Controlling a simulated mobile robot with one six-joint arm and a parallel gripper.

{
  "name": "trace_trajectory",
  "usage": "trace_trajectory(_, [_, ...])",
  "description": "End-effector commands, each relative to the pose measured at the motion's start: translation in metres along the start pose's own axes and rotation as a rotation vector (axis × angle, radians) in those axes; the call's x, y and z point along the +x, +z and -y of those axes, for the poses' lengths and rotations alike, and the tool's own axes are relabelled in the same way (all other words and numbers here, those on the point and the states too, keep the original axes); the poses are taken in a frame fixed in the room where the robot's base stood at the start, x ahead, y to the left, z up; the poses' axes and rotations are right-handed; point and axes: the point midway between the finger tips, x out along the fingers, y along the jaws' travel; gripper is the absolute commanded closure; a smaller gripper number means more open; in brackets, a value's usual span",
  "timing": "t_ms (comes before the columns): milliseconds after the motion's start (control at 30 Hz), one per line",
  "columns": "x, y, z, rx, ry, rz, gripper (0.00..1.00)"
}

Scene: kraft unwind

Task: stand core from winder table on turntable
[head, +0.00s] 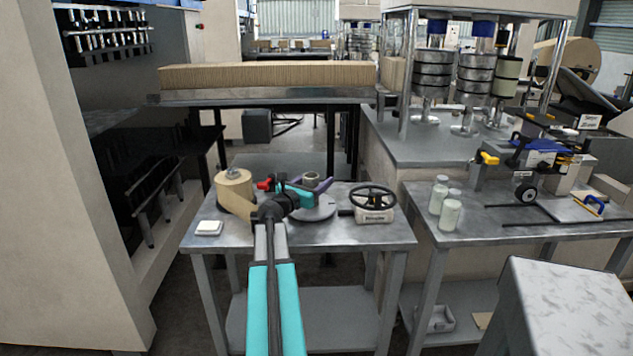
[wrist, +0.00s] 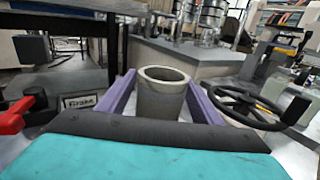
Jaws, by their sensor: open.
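A short, hollow cardboard core (head: 311,179) stands upright on the round grey turntable (head: 314,211) on the small metal table. In the wrist view the core (wrist: 163,93) stands between the two purple fingers of my gripper (wrist: 160,98). The fingers are open, one on each side of it, and I cannot tell whether either touches it. In the head view my gripper (head: 316,185) reaches over the turntable from the left, and my arm hides part of the turntable.
A kraft roll (head: 235,190) stands at the table's left, beside a white pad (head: 209,228). A black handwheel (head: 374,198) stands close at the turntable's right. Several pale cylinders (head: 446,205) stand on the right bench. The table's front strip is clear.

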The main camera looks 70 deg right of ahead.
Motion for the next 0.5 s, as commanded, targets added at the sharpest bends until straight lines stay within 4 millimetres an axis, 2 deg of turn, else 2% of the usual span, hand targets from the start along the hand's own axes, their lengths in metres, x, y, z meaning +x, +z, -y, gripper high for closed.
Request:
trace_trajectory(300, [0.000, 0.004, 0.000, 0.000, 0.000, 0.000, 0.41])
trace_trajectory(500, [-0.018, 0.002, 0.001, 0.000, 0.001, 0.000, 0.41])
